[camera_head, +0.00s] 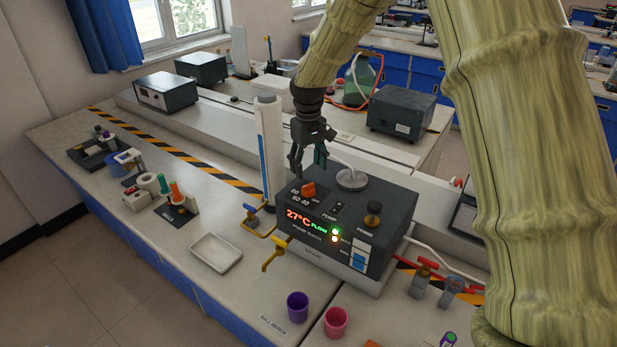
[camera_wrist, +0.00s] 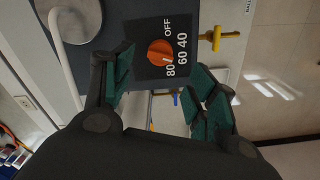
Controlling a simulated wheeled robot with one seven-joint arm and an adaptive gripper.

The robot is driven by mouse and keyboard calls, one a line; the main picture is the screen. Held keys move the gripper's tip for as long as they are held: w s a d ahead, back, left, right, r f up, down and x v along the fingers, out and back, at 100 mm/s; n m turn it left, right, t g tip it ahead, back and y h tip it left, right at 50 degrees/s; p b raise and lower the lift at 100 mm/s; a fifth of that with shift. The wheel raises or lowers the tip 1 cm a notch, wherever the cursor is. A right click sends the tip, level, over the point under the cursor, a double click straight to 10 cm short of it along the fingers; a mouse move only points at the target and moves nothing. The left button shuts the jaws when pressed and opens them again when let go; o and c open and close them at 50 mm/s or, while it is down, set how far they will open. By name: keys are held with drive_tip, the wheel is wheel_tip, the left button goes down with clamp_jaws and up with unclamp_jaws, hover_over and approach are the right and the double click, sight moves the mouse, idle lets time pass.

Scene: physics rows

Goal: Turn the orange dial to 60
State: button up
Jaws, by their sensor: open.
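The orange dial (camera_head: 308,190) sits on the sloped top of the dark pump bath box (camera_head: 330,225), at its left end. In the wrist view the orange dial (camera_wrist: 160,52) is round on a black plate, with OFF, 40, 60 and 80 printed around it.
A white cylinder (camera_head: 269,150) stands close left of the box. Yellow taps (camera_head: 275,253) stick out at its front left. A white tray (camera_head: 215,252) and purple cup (camera_head: 297,306) stand in front.

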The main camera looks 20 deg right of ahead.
sight(308, 185)
drive_tip(key=shift+r, duration=2.1)
